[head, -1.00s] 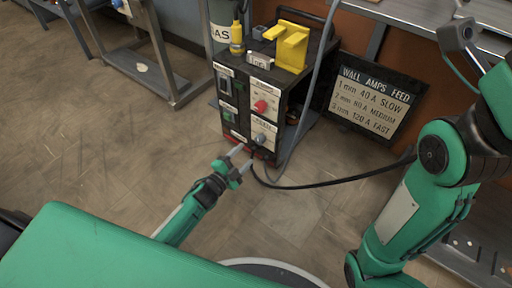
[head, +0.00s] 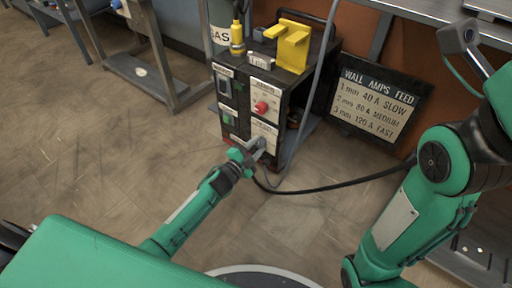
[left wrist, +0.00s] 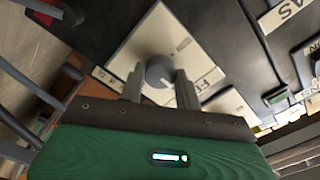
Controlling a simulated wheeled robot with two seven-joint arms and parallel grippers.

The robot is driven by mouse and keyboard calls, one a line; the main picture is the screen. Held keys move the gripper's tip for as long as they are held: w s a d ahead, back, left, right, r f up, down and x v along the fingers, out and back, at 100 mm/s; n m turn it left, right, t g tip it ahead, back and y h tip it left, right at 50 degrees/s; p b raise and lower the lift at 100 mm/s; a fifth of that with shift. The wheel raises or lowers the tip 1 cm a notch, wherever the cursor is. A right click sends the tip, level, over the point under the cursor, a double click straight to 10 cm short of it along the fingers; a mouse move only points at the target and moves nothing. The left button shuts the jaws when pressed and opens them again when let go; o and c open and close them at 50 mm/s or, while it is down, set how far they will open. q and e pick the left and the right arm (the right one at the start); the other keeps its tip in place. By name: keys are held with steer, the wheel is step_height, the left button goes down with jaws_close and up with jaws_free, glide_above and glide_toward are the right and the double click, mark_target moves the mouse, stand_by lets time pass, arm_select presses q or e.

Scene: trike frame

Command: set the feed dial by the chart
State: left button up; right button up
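The grey feed dial (head: 261,143) sits on the lower pale plate at the front of the dark welder (head: 284,95). My left gripper (head: 253,149) is at this dial. In the left wrist view the round grey dial (left wrist: 160,72) with a white mark lies between the two spread fingertips (left wrist: 160,80); I cannot tell whether they touch it. The red amps knob (head: 262,106) is above the feed dial. The chart (head: 378,102) right of the welder reads 1 mm 40 A slow, 2 mm 80 A medium, 3 mm 120 A fast. My right gripper is not visible.
A yellow block-like part (head: 292,46) and a yellow bottle (head: 237,38) are on top of the welder. A black cable (head: 340,186) runs right from the welder's base. A metal-framed bench (head: 150,70) stands at left.

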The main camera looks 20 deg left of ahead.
arm_select(q)
steer(key=c, duration=0.4)
